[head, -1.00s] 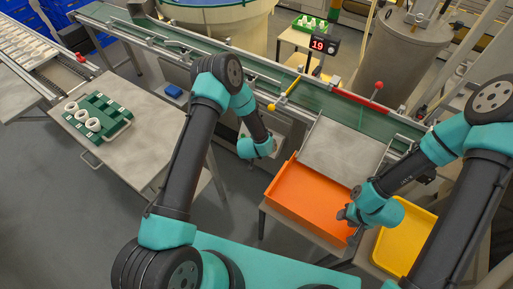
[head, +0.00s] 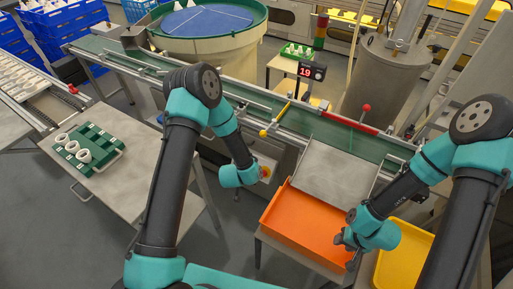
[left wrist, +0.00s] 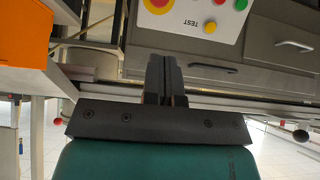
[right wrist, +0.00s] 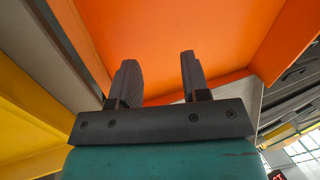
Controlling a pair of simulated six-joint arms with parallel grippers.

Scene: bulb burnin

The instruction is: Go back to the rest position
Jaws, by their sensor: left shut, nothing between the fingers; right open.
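My left gripper (left wrist: 165,78) is shut and empty in the left wrist view, its fingers pressed together. In the head view my left arm reaches down toward the front of the conveyor, and its fingers are hidden there. A test box with coloured buttons (left wrist: 195,15) lies beyond the left fingers. My right gripper (right wrist: 156,80) is open and empty in the right wrist view. It faces the orange tray (right wrist: 200,35). In the head view my right gripper (head: 347,245) hangs over the right edge of the orange tray (head: 300,225).
A yellow tray (head: 405,255) stands right of the orange one. A green conveyor (head: 280,122) crosses behind, with a display (head: 308,71) reading 19. A green rack (head: 102,138) with white rings sits on the left table (head: 130,185). Grey floor lies between the left table and the orange tray.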

